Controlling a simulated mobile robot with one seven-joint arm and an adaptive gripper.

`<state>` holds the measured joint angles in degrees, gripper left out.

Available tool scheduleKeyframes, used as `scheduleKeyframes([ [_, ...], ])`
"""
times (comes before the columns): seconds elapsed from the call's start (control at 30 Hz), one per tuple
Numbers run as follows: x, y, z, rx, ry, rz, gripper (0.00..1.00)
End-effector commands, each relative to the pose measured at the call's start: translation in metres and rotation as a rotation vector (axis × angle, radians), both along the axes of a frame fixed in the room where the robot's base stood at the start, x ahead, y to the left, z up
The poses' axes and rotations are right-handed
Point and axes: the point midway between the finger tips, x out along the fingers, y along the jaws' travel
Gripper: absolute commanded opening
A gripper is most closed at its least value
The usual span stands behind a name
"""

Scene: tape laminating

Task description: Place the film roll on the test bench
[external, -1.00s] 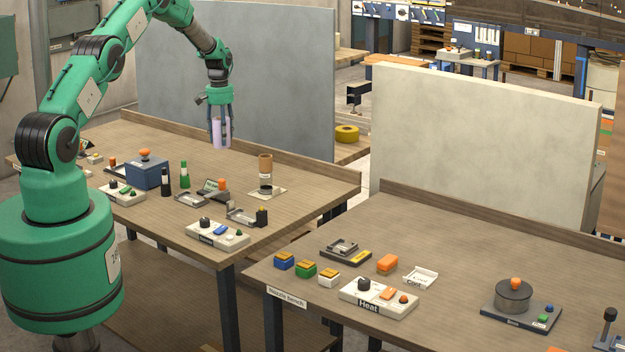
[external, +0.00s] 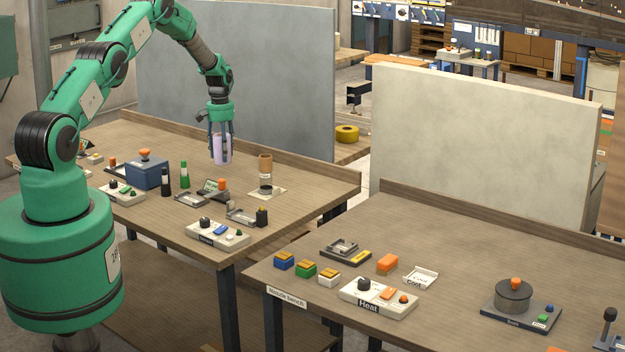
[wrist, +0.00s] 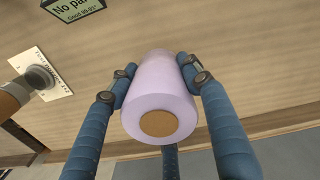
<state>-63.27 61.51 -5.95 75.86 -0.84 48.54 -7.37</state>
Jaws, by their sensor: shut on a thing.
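The film roll is a pale lilac cylinder with a brown core. My gripper (external: 221,150) is shut on the film roll (external: 222,155) and holds it upright, apparently a little above the left wooden bench (external: 290,180). In the wrist view the fingers (wrist: 160,85) press on the film roll (wrist: 160,95) from both sides, with a third finger partly hidden behind it.
A brown cylinder on a dark stand (external: 265,170) is right of the roll. A small dark sign (external: 212,188) and an orange-topped piece are in front. A blue box (external: 147,173) stands to the left. The bench's back strip behind the roll is clear.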

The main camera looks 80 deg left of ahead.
Motion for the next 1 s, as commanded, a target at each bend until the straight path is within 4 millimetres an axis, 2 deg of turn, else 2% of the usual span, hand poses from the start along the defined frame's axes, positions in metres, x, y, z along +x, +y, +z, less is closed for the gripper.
scheduleKeyframes([
  [0.33, 0.000, 0.000, -0.001, 0.001, 0.000, 0.000, 0.13],
  [0.7, 0.000, 0.000, -0.034, 0.000, 0.000, 0.000, 0.13],
  [1.0, 0.000, 0.000, -0.037, 0.001, 0.000, 0.000, 0.13],
])
